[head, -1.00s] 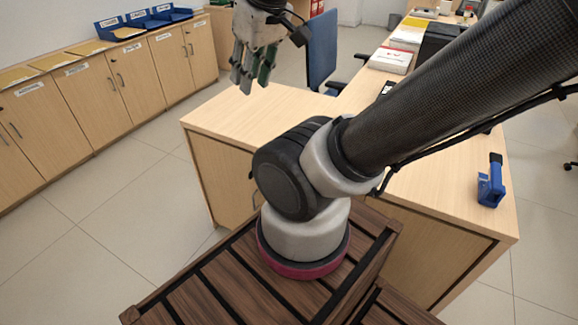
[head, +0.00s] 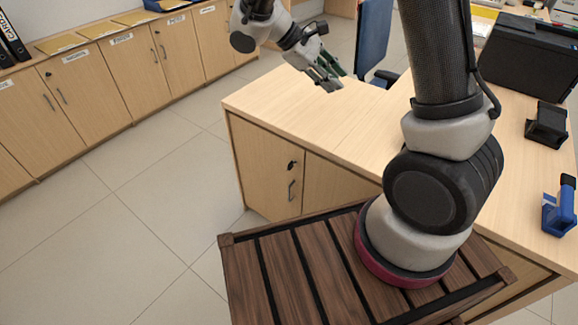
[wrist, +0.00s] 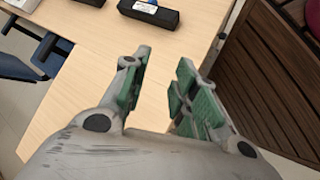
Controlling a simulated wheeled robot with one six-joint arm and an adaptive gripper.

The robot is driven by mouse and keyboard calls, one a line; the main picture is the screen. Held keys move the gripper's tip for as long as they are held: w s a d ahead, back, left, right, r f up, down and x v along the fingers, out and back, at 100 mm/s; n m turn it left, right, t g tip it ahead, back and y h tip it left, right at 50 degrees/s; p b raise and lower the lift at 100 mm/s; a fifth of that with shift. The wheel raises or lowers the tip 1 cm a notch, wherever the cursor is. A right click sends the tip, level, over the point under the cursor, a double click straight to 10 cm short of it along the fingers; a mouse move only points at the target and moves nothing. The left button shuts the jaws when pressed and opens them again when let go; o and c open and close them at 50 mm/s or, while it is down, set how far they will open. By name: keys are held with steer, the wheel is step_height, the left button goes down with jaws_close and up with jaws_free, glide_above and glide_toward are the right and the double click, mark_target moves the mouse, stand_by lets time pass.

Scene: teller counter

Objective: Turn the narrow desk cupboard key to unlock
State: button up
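The narrow desk cupboard door (head: 262,160) is light wood, on the front of the desk at its left end in the head view. A small dark key or lock (head: 291,165) shows near its upper right edge, with a metal handle (head: 291,190) below. The key's angle is too small to tell. The door looks closed. My gripper (head: 331,76) is above the desk top, higher than the key and apart from it. In the wrist view my gripper (wrist: 164,75) is open and empty, its green-padded fingers spread over the desk top. The key is not visible there.
The desk top (head: 310,115) is clear at its left end. A blue chair (head: 373,35) stands behind it. A blue tape dispenser (head: 560,210), a black stand (head: 546,125) and a large black box (head: 530,60) are at the right. Wall cupboards (head: 90,90) stand across open floor.

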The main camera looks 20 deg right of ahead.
steer(key=w+a+f+n+t+h, duration=0.2)
steer(key=w+a+f+n+h, duration=0.3)
steer(key=f, duration=0.5)
steer(key=n+t, duration=1.1)
glide_toward(291, 165)
steer(key=x, duration=0.9)
steer(key=shift+w+a+r, duration=0.15)
steer(key=shift+a, duration=0.05)
jaws_close()
